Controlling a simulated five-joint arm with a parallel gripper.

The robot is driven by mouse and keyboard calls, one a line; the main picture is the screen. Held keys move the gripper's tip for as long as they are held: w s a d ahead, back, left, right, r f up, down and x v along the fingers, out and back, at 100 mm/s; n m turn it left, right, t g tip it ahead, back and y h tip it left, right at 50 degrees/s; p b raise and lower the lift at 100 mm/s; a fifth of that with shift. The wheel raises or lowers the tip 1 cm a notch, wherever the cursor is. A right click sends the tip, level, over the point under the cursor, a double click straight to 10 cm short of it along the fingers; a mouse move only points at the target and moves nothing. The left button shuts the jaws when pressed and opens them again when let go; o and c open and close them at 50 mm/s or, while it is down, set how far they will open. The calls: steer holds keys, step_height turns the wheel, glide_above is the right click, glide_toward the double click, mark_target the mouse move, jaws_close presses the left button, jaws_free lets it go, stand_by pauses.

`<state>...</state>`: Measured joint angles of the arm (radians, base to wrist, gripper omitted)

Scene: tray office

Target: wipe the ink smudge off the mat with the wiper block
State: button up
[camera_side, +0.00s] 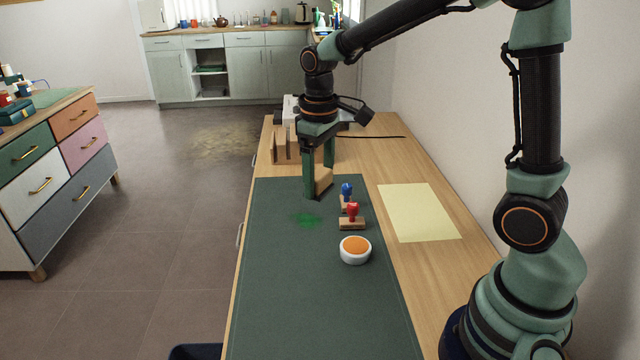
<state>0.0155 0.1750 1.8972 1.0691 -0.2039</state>
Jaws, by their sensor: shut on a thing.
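The dark green mat (290,305) covers much of the wooden desk. My gripper (318,182) is at the far part of the mat, pointing down, a little behind the smudge. It is shut on the tan wiper block (323,181), which is partly hidden by a finger. The block is apart from the smudge; I cannot tell whether it touches the mat.
A blue-handled stamp (347,191), a red-handled stamp (352,214) and a round orange pad in a white case (355,249) stand right of the smudge. A yellow paper sheet (419,212) lies further right. A wooden holder (285,148) stands at the back. The mat's near part is clear.

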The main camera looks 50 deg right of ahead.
steer(key=w+d+f+n, duration=0.1)
steer(key=w+f+n, duration=0.2)
steer(key=w, duration=0.4)
steer(key=n, duration=0.4)
glide_above(285, 220)
steer(key=s, duration=0.1)
step_height(285, 220, down, 6)
steer(key=shift+a+f, duration=0.2)
steer(key=shift+f, duration=1.75)
steer(key=shift+a+f, duration=0.2)
steer(key=shift+f, duration=1.7)
steer(key=shift+s+d+f, duration=0.15)
steer(key=shift+s+d, duration=0.05)
steer(key=shift+d, duration=0.1)
steer(key=shift+s+d, duration=3.2)
steer(key=shift+s, duration=0.05)
steer(key=shift+w+a, duration=3.55)
steer(key=shift+w+d, duration=0.25)
steer(key=shift+d, duration=0.4)
steer(key=shift+s+d, duration=3.4)
steer(key=shift+s, duration=0.1)
steer(key=shift+w+a, duration=3.6)
step_height(285, 220, up, 8)
